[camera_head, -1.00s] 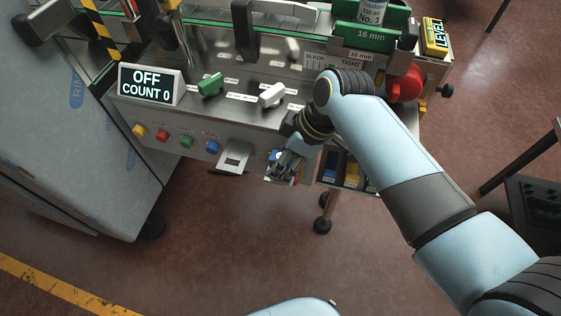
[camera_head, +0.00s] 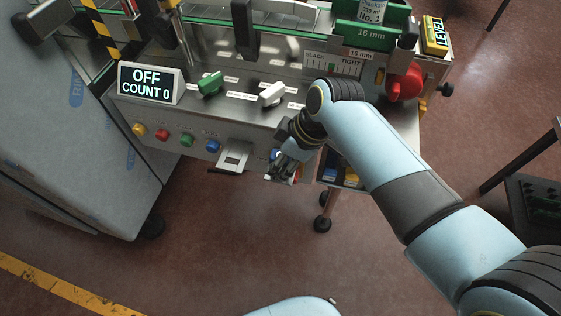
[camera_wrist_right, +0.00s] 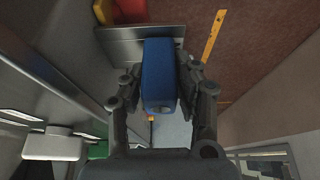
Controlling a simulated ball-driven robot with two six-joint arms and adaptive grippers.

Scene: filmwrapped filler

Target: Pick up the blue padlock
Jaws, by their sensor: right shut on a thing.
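The blue padlock (camera_wrist_right: 159,78) sits between the two fingers of my right gripper (camera_wrist_right: 160,88) in the right wrist view. The fingers are shut on its sides. In the head view my right gripper (camera_head: 283,168) is at the front edge of the machine, right of the small metal bracket. Only a small bit of blue (camera_head: 274,154) shows beside it there; the arm and fingers cover most of that spot. I cannot tell whether the padlock still touches its support. My left gripper is not in view.
A metal plate (camera_wrist_right: 125,46) is close behind the padlock, with red (camera_wrist_right: 131,10) and yellow (camera_wrist_right: 104,11) items beyond. The machine front carries coloured buttons (camera_head: 187,140), a green knob (camera_head: 210,84) and a white knob (camera_head: 272,94). Small bins (camera_head: 328,172) are to the right. Open floor lies in front.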

